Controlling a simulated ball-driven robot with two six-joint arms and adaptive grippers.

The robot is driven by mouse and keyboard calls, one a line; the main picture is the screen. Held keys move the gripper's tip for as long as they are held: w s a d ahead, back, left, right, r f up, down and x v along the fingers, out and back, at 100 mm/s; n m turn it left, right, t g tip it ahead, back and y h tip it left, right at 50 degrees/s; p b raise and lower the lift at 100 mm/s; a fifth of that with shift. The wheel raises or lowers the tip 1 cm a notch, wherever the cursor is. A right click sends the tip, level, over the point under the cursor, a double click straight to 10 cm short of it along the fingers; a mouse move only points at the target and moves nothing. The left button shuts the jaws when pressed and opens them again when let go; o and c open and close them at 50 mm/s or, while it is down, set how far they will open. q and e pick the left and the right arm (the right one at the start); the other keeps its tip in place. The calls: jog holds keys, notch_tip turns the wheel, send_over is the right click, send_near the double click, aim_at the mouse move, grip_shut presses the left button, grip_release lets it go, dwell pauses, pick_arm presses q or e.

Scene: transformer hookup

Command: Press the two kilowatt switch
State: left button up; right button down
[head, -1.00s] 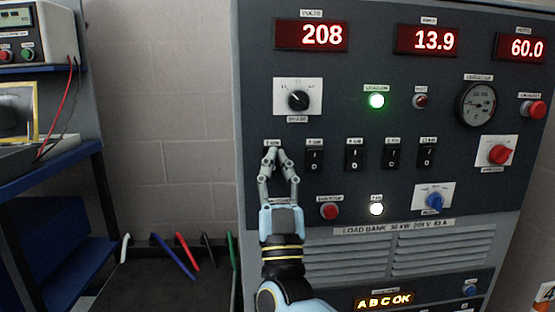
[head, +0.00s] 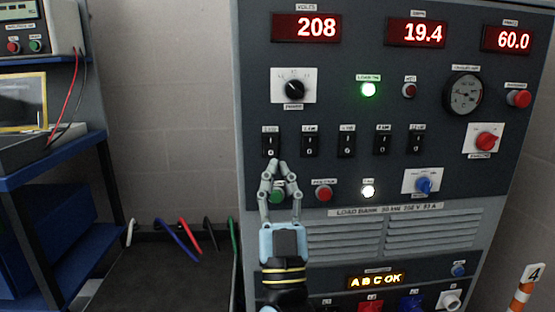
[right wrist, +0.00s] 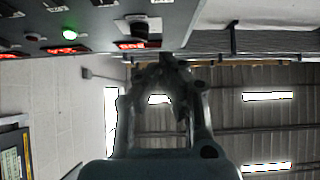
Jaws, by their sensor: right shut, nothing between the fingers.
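The load bank panel (head: 450,185) carries a row of several black rocker switches with small blurred labels. The leftmost switch (head: 271,144) is in plain view, and I cannot surely read which label says two kilowatts. My right gripper (head: 279,163) is shut and empty, its fingertips just below the leftmost switch; I cannot tell whether they touch the panel. Its fingers partly cover a green button (head: 277,197). In the right wrist view the gripper (right wrist: 166,62) points up towards the panel's edge, with no switch clearly visible. My left gripper is not in view.
The red displays read 208 volts (head: 306,27), 19.4 (head: 418,33) and 60.0 (head: 508,39). A green lamp (head: 368,89) and a white lamp (head: 368,191) are lit. A red button (head: 323,193) sits right of the gripper. A blue shelf (head: 60,160) stands left.

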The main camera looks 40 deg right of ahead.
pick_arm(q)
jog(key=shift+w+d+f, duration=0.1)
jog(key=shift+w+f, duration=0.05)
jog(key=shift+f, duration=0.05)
pick_arm(e)
jog(key=v, duration=0.5)
jog(key=shift+s+a+r, duration=0.25)
jog(key=shift+s+r, duration=0.1)
jog(key=shift+s, duration=0.05)
